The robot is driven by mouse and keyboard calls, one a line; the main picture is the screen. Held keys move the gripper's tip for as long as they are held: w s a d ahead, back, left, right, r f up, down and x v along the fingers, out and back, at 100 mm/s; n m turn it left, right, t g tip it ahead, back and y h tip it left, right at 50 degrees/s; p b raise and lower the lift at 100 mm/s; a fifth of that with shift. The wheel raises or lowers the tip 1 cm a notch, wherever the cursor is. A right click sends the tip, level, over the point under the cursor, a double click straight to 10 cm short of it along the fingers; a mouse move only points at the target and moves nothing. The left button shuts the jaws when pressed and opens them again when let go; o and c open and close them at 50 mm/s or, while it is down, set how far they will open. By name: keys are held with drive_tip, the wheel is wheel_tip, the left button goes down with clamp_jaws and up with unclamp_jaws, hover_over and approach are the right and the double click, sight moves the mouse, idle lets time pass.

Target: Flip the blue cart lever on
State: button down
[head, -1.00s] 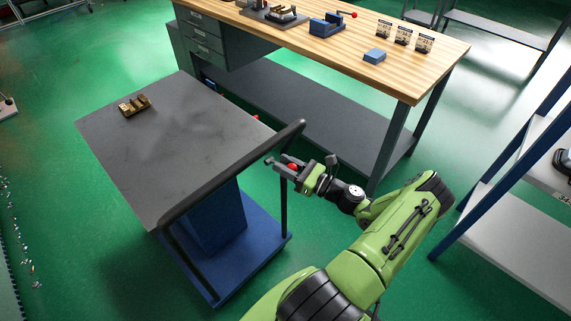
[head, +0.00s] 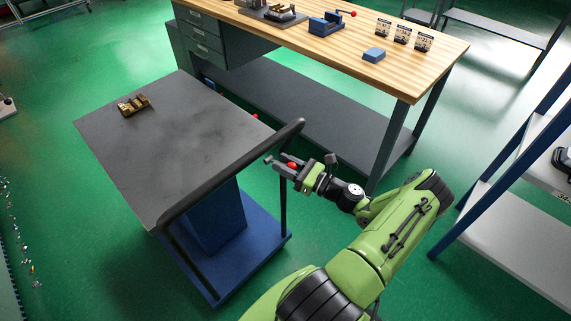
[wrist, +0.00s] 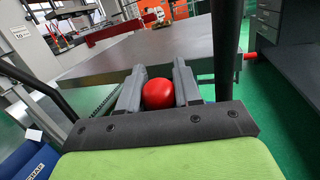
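The blue cart (head: 215,222) has a dark grey flat top and a black push handle (head: 235,170). My gripper (head: 284,167) is beside the handle, at its right end. A red ball-shaped knob (wrist: 158,94) sits between my two fingers, which appear to touch it on both sides. It also shows in the head view (head: 291,165). Whatever joins the knob to the cart is hidden. Another small red part (head: 255,117) sticks out at the cart top's far right edge. It also shows in the wrist view (wrist: 249,55), right of a dark post.
A brass-coloured part (head: 134,105) lies on the cart top. A wood-topped workbench (head: 340,60) stands behind, with a blue vise (head: 326,24) and a small blue box (head: 374,55). A blue-framed shelf (head: 500,190) is at right. Green floor lies clear between.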

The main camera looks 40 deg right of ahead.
drive_tip(key=c, duration=0.8)
unclamp_jaws()
drive_tip(key=shift+w+f, duration=0.1)
drive_tip(key=shift+f, duration=0.1)
drive_tip(key=shift+r, duration=0.1)
